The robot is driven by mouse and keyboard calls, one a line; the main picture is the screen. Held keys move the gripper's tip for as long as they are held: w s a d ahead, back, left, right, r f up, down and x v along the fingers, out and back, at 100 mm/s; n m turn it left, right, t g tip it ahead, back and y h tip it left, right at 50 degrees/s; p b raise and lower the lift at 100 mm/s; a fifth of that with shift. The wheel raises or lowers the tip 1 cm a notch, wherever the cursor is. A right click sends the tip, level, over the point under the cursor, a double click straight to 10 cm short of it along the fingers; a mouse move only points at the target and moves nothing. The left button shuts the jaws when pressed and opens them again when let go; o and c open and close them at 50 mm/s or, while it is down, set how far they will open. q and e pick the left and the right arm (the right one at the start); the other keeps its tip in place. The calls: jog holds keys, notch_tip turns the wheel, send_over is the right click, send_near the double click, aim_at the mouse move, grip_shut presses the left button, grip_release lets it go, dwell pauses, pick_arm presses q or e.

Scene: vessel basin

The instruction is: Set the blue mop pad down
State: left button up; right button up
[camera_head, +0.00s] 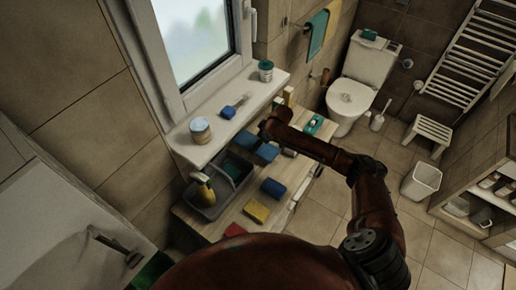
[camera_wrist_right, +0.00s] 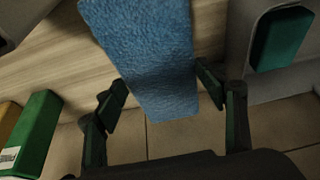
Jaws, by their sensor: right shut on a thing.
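The blue mop pad (camera_wrist_right: 150,50) is a flat, textured strip in the right wrist view. Its near end lies between the two fingers of my right gripper (camera_wrist_right: 165,88), which is shut on it. The rest of the pad reaches away from the fingers over the wooden counter (camera_wrist_right: 50,65). In the head view the pad (camera_head: 266,152) shows below my right gripper (camera_head: 268,128), near the window sill. I cannot tell whether the pad touches the counter. My left gripper is not in view.
A grey caddy (camera_head: 222,205) with a yellow spray bottle (camera_head: 205,192) stands left on the counter. The sill (camera_head: 215,112) holds two jars and a brush. A green box (camera_wrist_right: 35,130) shows left in the wrist view.

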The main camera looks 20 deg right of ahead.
notch_tip(320, 180, down, 3)
jog(key=shift+f, duration=0.2)
jog(key=shift+w+f, duration=0.2)
jog(key=shift+f, duration=0.25)
jog(key=o, duration=1.1)
jog(key=v, duration=1.2)
jog(key=shift+p, duration=0.35)
